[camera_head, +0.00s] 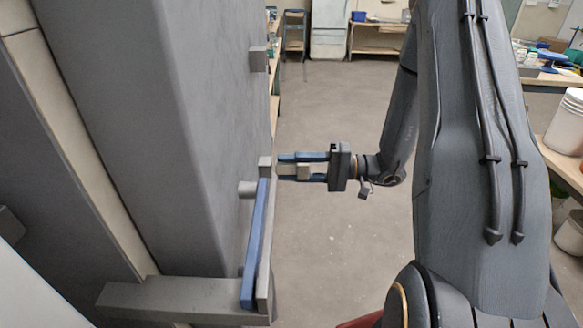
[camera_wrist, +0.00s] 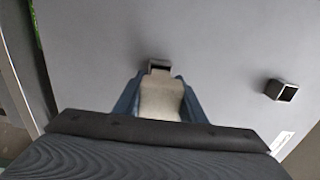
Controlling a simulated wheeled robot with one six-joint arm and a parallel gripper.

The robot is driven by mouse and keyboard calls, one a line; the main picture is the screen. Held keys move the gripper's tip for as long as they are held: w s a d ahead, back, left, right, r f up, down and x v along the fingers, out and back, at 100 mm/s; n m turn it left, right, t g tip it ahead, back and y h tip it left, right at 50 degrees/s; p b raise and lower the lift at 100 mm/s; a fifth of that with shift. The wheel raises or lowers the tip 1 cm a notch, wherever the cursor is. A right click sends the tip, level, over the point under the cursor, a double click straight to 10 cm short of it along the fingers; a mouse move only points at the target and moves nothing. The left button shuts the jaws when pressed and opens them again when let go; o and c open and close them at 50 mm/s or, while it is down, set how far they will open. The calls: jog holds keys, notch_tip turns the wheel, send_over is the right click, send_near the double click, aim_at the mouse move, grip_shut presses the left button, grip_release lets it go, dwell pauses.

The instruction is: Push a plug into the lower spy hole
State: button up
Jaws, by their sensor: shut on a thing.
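My gripper (camera_head: 281,168) points left at the grey kiln wall, its blue fingers shut on a pale beige plug (camera_head: 303,172). The plug (camera_wrist: 161,101) also shows between the fingers in the wrist view. Just beyond its tip is a square spy hole (camera_wrist: 159,66), with part of its dark opening visible above the plug. The plug lines up roughly with it; I cannot tell whether the tip touches or has entered. In the head view a grey block (camera_head: 265,166) is at the fingertips. Another square spy hole (camera_wrist: 283,91) sticks out at the right of the wrist view, open and empty.
A blue bar (camera_head: 254,243) on the kiln (camera_head: 160,120) runs close below my gripper. Another grey block (camera_head: 258,59) juts from the wall higher up. A bench with white buckets (camera_head: 566,125) stands at the right. The floor behind my gripper is clear.

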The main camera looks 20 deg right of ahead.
jog(key=shift+a, duration=0.15)
jog(key=shift+w+a, duration=0.25)
jog(key=shift+a, duration=0.25)
jog(key=shift+w+a, duration=0.1)
jog(key=shift+a, duration=0.25)
jog(key=shift+x, duration=0.85)
jog(key=shift+a, duration=0.15)
jog(key=shift+w+a, duration=0.1)
jog(key=shift+a, duration=0.15)
jog(key=o, duration=1.4)
